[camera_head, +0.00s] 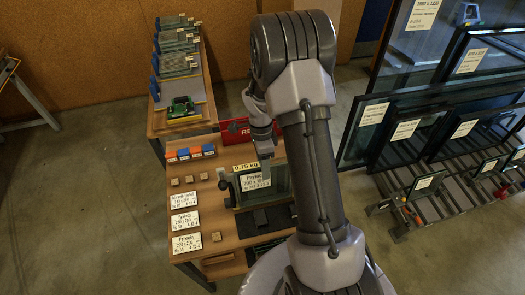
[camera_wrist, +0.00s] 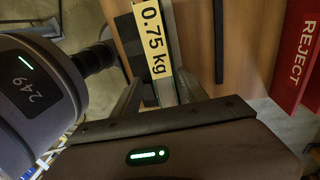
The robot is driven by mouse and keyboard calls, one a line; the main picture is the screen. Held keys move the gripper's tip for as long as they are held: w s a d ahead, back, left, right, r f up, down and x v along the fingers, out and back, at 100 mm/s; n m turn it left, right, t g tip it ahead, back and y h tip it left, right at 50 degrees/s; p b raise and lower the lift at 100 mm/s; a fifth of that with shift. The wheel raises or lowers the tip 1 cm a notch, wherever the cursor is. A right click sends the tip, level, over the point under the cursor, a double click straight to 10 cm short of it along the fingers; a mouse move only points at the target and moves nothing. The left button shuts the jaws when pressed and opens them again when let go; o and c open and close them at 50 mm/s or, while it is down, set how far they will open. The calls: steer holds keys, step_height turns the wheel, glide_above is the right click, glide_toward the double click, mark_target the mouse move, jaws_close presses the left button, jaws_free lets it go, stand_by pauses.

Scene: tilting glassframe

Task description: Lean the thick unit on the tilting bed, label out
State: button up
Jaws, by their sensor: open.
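A glass unit (camera_head: 281,180) with a greenish pane stands upright on the wooden table. A white label (camera_head: 255,181) reading "Pavima" faces the head camera, and a yellow "0.75 kg" tag (camera_head: 245,167) shows at its top. The tag also shows large in the wrist view (camera_wrist: 152,38). My gripper (camera_head: 263,168) is open over the top of the unit. In the wrist view its fingers (camera_wrist: 160,95) lie either side of a pale glass edge; I cannot tell whether they touch it. My arm hides part of the unit. I cannot make out the tilting bed for certain.
White cards (camera_head: 185,221) and small wooden blocks lie on the left of the table (camera_head: 230,238). Coloured blocks (camera_head: 190,153) sit at its back, beside a red reject sign (camera_head: 236,131). A dark pad (camera_head: 262,219) lies in front. Large framed panes (camera_head: 405,132) stand on racks at right.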

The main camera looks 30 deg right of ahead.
step_height(320, 180, up, 16)
steer(key=w+p, duration=0.2)
steer(key=shift+w+d+r, duration=0.15)
steer(key=shift+w+d, duration=0.2)
steer(key=shift+d, duration=0.05)
steer(key=s+a+r+n+t+b, duration=0.2)
steer(key=s+a+n+t+b, duration=0.2)
steer(key=s+a+n+b, duration=0.65)
steer(key=s+a+f+n+t+y+b, duration=0.1)
steer(key=s+a+f+n+t+b, duration=0.2)
steer(key=s+a+f+n+b, duration=0.2)
steer(key=s+a+n+b, duration=0.1)
steer(key=s+b, duration=0.2)
steer(key=s, duration=0.2)
steer(key=shift+a+f+t+b, duration=0.2)
steer(key=shift+a+t+b, duration=0.1)
steer(key=shift+t+b, duration=0.1)
